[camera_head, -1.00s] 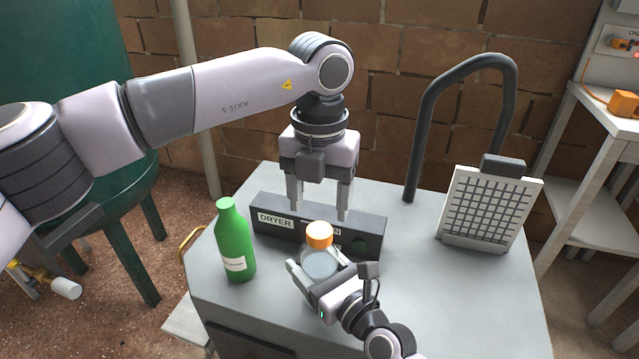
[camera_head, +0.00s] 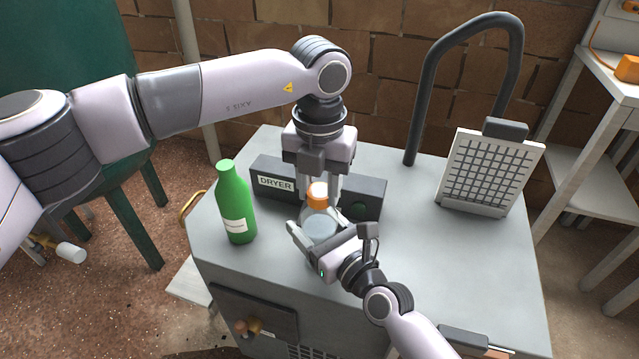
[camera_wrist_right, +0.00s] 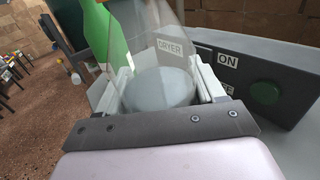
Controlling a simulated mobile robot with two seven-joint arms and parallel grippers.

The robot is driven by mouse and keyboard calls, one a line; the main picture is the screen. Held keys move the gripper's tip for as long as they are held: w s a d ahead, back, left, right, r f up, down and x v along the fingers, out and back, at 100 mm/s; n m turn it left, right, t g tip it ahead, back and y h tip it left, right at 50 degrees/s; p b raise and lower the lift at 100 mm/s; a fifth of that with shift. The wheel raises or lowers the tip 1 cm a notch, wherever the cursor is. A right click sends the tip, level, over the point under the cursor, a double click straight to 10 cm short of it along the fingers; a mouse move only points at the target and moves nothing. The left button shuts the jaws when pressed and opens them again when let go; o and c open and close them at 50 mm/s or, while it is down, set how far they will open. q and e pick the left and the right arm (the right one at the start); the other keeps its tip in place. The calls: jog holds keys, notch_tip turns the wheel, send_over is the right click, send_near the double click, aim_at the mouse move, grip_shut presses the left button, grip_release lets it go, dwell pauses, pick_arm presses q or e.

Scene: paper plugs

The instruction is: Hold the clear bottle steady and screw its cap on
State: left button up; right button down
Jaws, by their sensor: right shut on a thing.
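The clear bottle (camera_head: 320,229) stands upright near the front of the grey cabinet top. An orange cap (camera_head: 317,194) sits at its mouth; how far it is threaded cannot be seen. My right gripper (camera_head: 312,238) is shut on the bottle's body from the front right. The bottle also fills the middle of the right wrist view (camera_wrist_right: 160,88) between my right fingers (camera_wrist_right: 163,92). My left gripper (camera_head: 319,195) points down from above, its fingers narrowed on either side of the cap. Whether they touch the cap cannot be told.
A green bottle (camera_head: 235,205) stands to the left on the cabinet top (camera_head: 420,255). A dark panel labelled DRYER (camera_head: 272,182) lies behind the clear bottle. A gridded panel (camera_head: 490,172) and a black hose (camera_head: 425,100) stand at the right.

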pick_arm(q)
jog(key=shift+o, duration=0.2)
dwell(0.4)
jog(key=m, duration=1.1)
jog(key=o, duration=1.2)
jog(key=shift+c, duration=0.2)
jog(key=shift+r, duration=0.1)
jog(key=shift+r, duration=2.15)
jog(key=shift+c, duration=0.2)
